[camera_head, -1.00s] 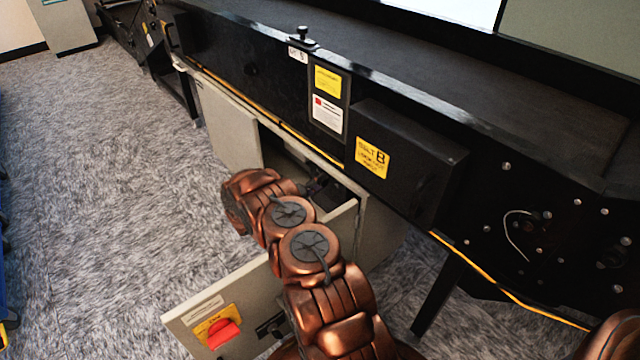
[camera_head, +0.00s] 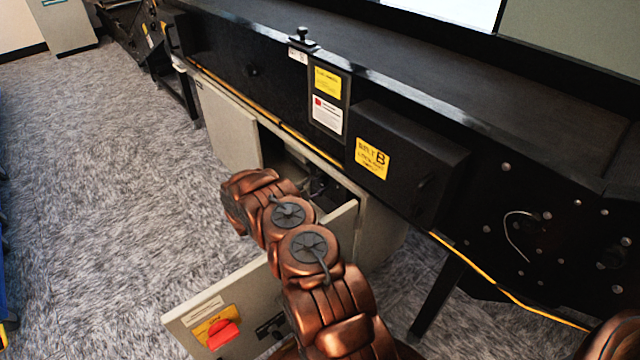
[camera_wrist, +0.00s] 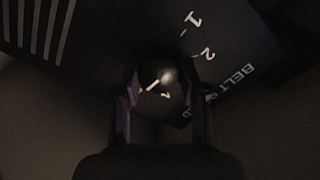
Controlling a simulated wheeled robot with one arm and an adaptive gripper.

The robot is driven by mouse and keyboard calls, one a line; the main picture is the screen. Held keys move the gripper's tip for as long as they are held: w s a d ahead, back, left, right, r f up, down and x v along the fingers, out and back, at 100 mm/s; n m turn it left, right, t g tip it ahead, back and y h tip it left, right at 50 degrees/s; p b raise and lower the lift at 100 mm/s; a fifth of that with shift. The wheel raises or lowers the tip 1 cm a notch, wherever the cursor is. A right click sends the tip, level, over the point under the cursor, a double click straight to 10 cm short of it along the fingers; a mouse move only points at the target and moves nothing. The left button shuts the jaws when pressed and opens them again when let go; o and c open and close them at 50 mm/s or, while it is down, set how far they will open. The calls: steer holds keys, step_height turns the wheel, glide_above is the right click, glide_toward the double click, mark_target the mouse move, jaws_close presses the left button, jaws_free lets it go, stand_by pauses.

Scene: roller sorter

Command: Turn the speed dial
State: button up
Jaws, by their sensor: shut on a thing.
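The speed dial (camera_wrist: 158,82) is a small dark round knob with a white pointer line, in the wrist view. It sits on a dark panel (camera_wrist: 225,45) with white numbers 1 and 2 and lettering that begins "BELT". My gripper (camera_wrist: 160,98) has its two fingers on either side of the knob and is shut on it.
The cabinet door (camera_head: 245,300) with a red switch (camera_head: 223,333) stands open beside my arm. The black conveyor frame (camera_head: 250,70) and a box with a yellow label (camera_head: 372,158) overhang the cabinet. Carpet (camera_head: 110,180) at left is clear.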

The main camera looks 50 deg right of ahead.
steer(key=shift+n, duration=0.6)
steer(key=o, duration=1.1)
steer(key=shift+o, duration=0.2)
steer(key=w+a, duration=0.1)
steer(key=a, duration=1.1)
steer(key=shift+w, duration=0.2)
steer(key=shift+r, duration=0.1)
